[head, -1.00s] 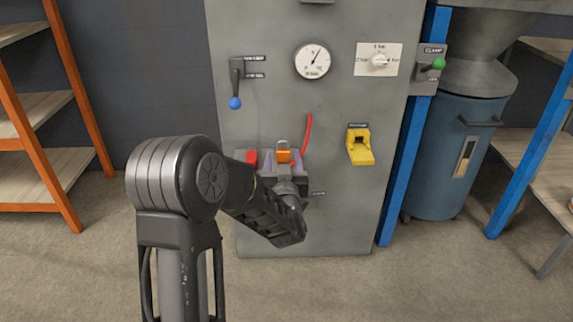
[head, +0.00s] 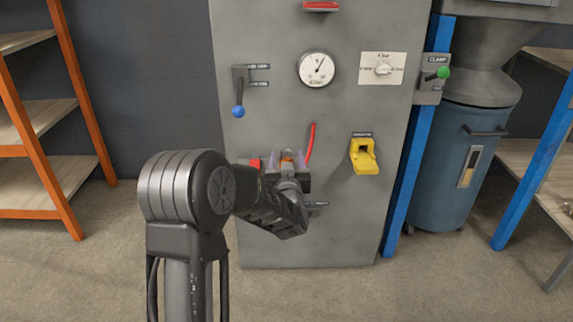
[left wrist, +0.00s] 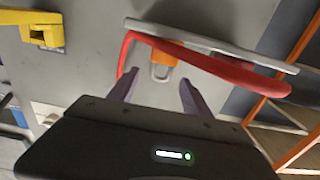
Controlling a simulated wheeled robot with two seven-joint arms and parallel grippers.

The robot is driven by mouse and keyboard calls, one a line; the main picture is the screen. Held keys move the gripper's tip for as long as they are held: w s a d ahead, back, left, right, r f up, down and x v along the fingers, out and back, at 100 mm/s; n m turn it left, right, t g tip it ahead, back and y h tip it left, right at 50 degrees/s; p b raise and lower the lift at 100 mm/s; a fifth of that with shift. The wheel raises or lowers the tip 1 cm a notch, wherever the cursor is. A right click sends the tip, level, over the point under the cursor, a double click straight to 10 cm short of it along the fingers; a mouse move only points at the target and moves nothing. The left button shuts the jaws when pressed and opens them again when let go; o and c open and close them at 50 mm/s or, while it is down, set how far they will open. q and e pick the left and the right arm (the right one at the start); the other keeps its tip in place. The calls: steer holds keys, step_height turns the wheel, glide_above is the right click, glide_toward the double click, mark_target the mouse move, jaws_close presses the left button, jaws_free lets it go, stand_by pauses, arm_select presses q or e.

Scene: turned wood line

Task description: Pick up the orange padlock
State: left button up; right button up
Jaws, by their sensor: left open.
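The orange padlock (left wrist: 164,58) is at the grey cabinet's front, with its grey shackle showing in the left wrist view. In the head view a small part of the padlock (head: 287,156) shows between the fingers of my left gripper (head: 287,158), and the rest is hidden. My left gripper is open. In the left wrist view its two fingers (left wrist: 159,84) are apart and point toward the padlock, with a gap on both sides of the shackle. My right gripper is not in view.
A red curved piece (left wrist: 205,65) and a grey strip (left wrist: 215,45) are close to the padlock. A yellow device (head: 364,155) is to the right on the cabinet (head: 345,225). A blue-knobbed lever (head: 238,95) and a gauge (head: 317,69) are above.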

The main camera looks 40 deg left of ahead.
mark_target(287, 152)
arm_select(q)
steer(key=x, duration=0.3)
steer(key=shift+w+a+b, duration=0.15)
steer(key=shift+w+b, duration=0.05)
steer(key=shift+b, duration=0.2)
steer(key=shift+c, duration=0.5)
jaws_close()
